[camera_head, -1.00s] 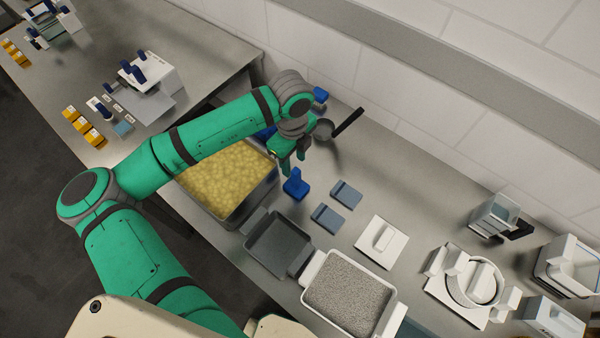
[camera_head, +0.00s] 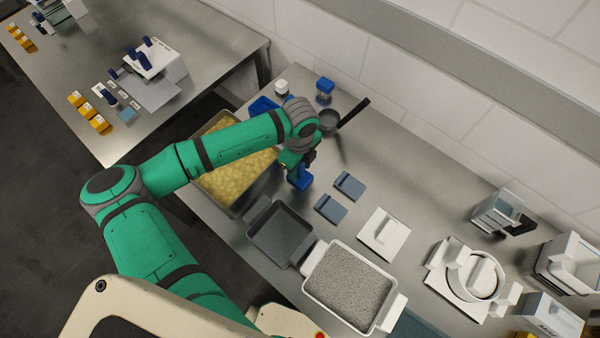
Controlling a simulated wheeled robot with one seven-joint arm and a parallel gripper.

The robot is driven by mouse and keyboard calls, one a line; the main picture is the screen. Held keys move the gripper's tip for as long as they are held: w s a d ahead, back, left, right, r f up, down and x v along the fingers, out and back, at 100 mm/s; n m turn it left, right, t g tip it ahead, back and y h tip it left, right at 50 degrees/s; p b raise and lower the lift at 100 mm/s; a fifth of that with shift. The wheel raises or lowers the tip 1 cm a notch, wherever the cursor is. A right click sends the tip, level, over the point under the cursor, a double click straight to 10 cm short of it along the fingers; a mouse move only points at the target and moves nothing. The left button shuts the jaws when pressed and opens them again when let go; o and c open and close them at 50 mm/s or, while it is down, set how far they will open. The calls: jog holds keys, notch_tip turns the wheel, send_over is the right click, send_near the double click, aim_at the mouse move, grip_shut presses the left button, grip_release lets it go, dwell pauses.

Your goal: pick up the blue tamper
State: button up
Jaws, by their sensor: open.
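The blue tamper (camera_head: 302,182) stands on the steel counter (camera_head: 385,150), beside the large pan of yellow curd-like pieces. My gripper (camera_head: 296,172) is directly over the tamper, pointing down. Its fingers are at the tamper's upper part, which they and the wrist partly hide. I cannot tell from this angle whether the fingers touch it. The gripper is open.
The pan of yellow pieces (camera_head: 215,202) is left of the tamper. An empty dark tray (camera_head: 281,236) and a white tray of grey grains (camera_head: 349,286) are nearer me. Two grey-blue blocks (camera_head: 348,186) lie to the right. A dark-handled pan (camera_head: 329,121) is behind.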

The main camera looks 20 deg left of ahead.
grip_shut()
jog(key=shift+r, duration=0.1)
jog(key=shift+r, duration=0.55)
jog(key=s+a+r, duration=0.3)
jog(key=s+r, duration=0.8)
jog(key=s, duration=0.2)
jog(key=shift+s+a+r, duration=0.15)
jog(key=shift+s+r, duration=0.15)
jog(key=shift+r, duration=0.05)
